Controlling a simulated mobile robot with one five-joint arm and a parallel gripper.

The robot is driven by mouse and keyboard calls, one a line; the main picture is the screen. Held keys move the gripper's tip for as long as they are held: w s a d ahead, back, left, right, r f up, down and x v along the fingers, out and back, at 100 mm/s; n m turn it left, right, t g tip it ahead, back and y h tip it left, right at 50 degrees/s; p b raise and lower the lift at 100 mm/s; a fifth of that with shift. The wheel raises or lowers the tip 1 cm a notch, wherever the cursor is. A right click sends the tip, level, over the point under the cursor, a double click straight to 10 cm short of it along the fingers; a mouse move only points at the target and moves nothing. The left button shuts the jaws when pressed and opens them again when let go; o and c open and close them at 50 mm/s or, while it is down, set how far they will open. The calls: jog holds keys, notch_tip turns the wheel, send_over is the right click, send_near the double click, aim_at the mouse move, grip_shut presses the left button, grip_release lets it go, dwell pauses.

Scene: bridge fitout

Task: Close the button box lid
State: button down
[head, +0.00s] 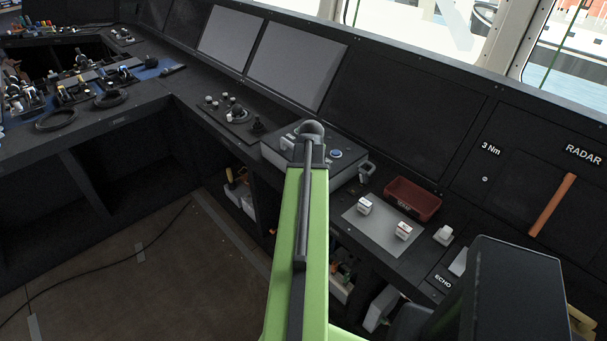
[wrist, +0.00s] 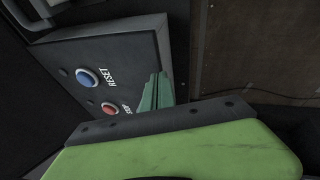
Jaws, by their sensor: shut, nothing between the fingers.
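The button box (head: 345,172) is a grey box on the console, partly hidden behind my arm in the head view. Its face has a blue button. In the wrist view, the box face (wrist: 130,60) shows a blue button marked RESET (wrist: 87,77) and a red button (wrist: 109,108) with a partly covered label. I cannot make out the lid as a separate part or tell its angle. My gripper (wrist: 157,92) shows green fingertips, shut and empty, in front of the box's face beside the buttons. I cannot tell whether they touch it. In the head view the fingertips are hidden.
A red tray (head: 412,198) and a grey plate (head: 378,231) with two white switches lie right of the box. A small joystick panel (head: 235,116) is to the left. Dark screens and a RADAR panel (head: 520,190) with an orange bar rise behind. Floor is open at lower left.

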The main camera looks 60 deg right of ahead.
jog(key=p+v, duration=1.3)
jog(key=shift+w+r, duration=0.35)
jog(key=shift+r, duration=0.15)
jog(key=shift+w, duration=0.1)
